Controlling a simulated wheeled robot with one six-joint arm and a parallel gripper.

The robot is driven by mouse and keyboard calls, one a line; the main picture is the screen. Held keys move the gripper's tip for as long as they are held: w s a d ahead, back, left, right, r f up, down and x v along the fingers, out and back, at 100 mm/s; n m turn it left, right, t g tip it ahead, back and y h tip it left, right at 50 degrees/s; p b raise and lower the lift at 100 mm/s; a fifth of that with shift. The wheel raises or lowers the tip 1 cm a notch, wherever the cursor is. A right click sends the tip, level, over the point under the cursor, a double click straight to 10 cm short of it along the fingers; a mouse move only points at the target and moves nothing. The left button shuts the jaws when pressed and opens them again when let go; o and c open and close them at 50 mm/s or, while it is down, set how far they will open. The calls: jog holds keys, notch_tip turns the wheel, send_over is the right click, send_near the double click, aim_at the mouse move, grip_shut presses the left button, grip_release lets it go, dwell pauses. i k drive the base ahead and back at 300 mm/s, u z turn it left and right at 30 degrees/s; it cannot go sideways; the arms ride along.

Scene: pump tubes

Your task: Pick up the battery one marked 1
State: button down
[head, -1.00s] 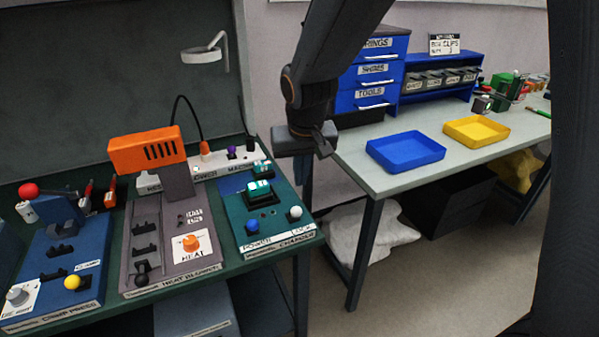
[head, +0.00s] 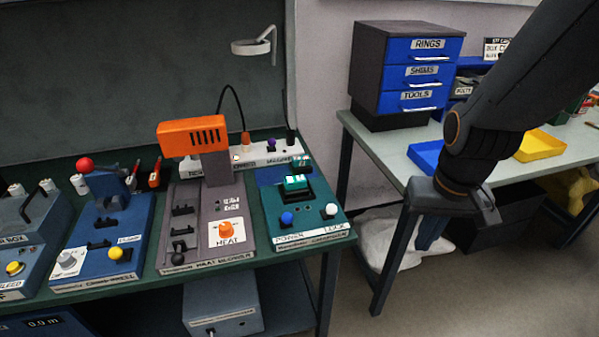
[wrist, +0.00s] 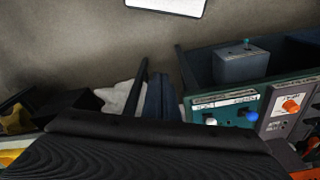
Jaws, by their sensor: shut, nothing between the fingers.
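A teal battery (head: 295,184) with a white label stands in the teal charger station (head: 305,212) on the green bench. A second teal piece (head: 300,161) shows behind it, partly hidden. I cannot read the number on either one. My gripper (head: 428,244) points down in front of the pale table, right of the charger and well apart from it. Its fingers are shut and empty. In the wrist view the fingers (wrist: 157,82) show mid-picture, and the charger (wrist: 225,112) is at the right. The batteries are not clear there.
A heat blower (head: 205,215) with an orange head stands left of the charger, then a blue crimp press (head: 100,240). A white power strip (head: 262,155) runs behind. The pale table (head: 365,140) bears blue drawers (head: 425,75) and a yellow tray (head: 540,146). A floor gap separates bench and table.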

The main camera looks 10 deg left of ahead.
aim_at(296, 186)
jog(key=k, duration=1.3)
jog(key=u, duration=0.7)
jog(key=i, duration=1.8)
jog(key=z, duration=0.75)
